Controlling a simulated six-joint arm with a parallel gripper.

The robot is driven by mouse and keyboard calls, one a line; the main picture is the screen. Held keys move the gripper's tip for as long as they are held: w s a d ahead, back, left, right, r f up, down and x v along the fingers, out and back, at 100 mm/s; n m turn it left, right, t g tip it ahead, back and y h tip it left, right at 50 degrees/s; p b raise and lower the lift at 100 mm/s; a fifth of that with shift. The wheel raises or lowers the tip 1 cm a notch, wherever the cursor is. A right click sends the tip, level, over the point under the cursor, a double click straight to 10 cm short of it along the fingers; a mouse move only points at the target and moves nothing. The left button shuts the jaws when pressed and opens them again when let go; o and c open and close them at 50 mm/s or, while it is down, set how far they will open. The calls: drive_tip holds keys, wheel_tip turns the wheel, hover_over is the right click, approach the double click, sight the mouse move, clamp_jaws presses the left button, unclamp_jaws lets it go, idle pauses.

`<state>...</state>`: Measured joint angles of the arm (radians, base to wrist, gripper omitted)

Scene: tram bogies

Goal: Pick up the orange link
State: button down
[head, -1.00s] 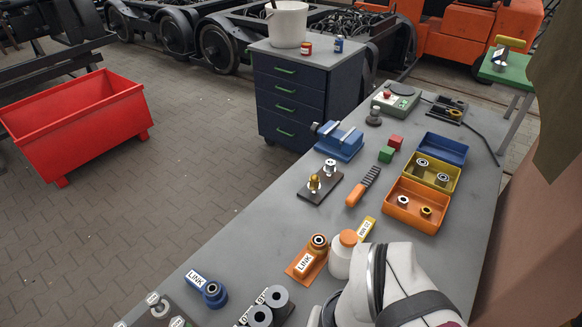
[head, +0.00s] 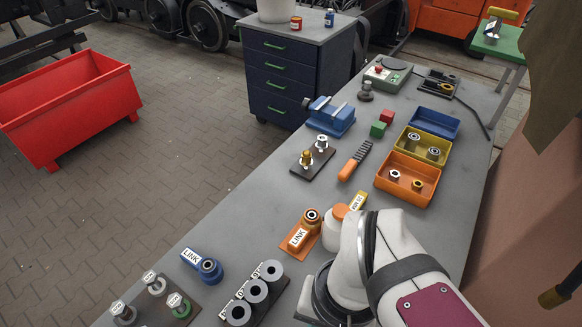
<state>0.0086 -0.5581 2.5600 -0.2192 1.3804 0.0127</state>
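The orange link (head: 299,237) lies on the grey workbench near the middle of the head view, on a flat orange base. My gripper's fingers are hidden or out of the frame.
A white bottle with an orange cap (head: 339,226) stands close right of the orange link. A rack of grey rings (head: 255,291) lies in front. The bench between the links is clear.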

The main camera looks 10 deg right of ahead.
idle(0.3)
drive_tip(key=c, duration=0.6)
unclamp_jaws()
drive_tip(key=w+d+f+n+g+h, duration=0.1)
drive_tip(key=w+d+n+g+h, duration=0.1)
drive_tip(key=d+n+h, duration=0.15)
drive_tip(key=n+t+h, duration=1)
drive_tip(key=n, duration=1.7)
approach(307, 219)
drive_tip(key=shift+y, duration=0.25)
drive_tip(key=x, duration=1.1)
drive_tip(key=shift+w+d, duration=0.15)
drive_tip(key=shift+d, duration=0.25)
